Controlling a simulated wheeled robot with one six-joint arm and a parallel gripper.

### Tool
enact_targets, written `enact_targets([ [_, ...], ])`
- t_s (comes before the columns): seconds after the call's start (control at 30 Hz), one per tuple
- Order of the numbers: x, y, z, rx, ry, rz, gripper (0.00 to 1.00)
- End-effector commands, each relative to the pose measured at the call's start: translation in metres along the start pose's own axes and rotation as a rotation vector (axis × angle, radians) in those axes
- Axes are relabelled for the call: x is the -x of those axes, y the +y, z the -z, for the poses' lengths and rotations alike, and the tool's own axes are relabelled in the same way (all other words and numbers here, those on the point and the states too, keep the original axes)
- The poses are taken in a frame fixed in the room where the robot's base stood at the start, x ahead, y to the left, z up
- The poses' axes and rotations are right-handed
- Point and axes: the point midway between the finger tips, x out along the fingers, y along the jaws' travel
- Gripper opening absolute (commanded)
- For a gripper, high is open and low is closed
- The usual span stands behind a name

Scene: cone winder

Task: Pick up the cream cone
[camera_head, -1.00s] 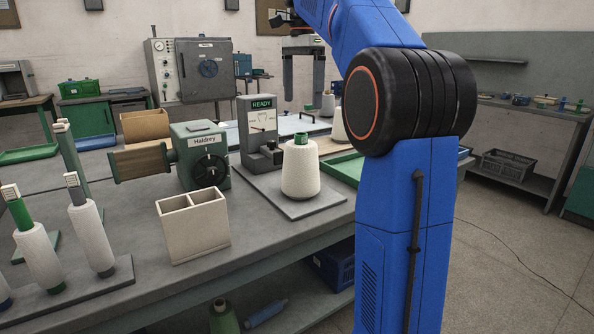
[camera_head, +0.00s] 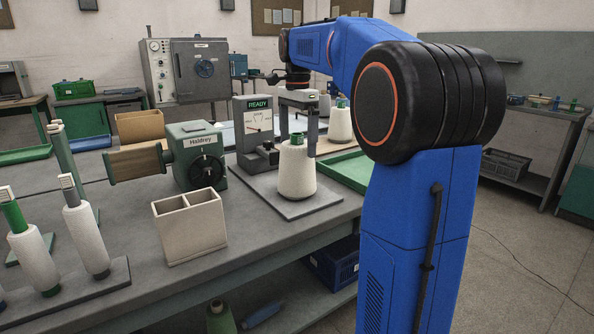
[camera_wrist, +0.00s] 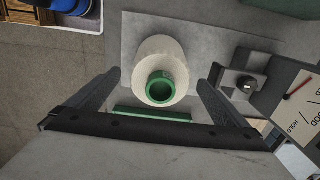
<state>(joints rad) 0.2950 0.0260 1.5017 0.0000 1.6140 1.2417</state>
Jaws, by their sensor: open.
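The cream cone (camera_head: 298,176) stands upright on a flat grey plate, with a green tube end at its top. In the wrist view the cone (camera_wrist: 160,58) is seen from above, its green tube top (camera_wrist: 160,88) facing the camera. My gripper (camera_head: 298,124) is open, its two fingers pointing down around the top of the cone in the head view. In the wrist view the fingers of my gripper (camera_wrist: 158,84) lie to either side of the cone, with gaps on both sides. I cannot tell how far the fingertips reach down the cone.
A grey tester (camera_head: 254,130) reading READY stands just left behind the cone. A green winder (camera_head: 200,155) and a cream divided box (camera_head: 190,228) are further left. Another cream cone (camera_head: 341,124) stands behind right, near a green tray (camera_head: 348,170). Thin bobbins stand at far left.

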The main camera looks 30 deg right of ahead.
Motion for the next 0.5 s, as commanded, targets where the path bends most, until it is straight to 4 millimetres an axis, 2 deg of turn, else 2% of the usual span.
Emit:
enact_targets([
  [0.2,-0.028,-0.001,-0.001,0.0,0.0,-0.001,0.99],
  [0.5,-0.034,-0.001,-0.001,0.0,0.0,0.001,0.99],
])
